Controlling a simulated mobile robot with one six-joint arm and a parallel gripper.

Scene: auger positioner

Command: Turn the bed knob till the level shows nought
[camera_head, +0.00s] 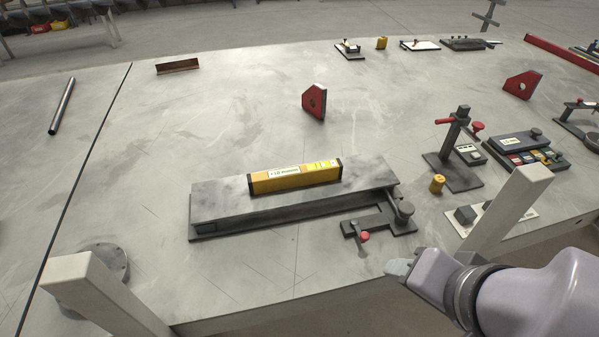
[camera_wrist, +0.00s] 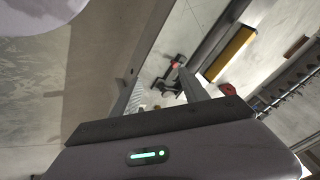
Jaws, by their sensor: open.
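The yellow level (camera_head: 295,177) lies on top of the long grey bed (camera_head: 220,200); its reading is too small to make out. At the bed's right end is a dark round knob (camera_head: 403,210). In front of it is a small dark bracket with a red-tipped handle (camera_head: 364,237). In the wrist view the level (camera_wrist: 230,52) and the red tip (camera_wrist: 176,64) show; I cannot make out the dark knob there. My gripper (camera_head: 398,268) is open and empty, below and to the right of the bracket, near the table's front edge, apart from everything.
Red angle blocks (camera_head: 315,101) stand farther back. The table left of the bed is mostly clear.

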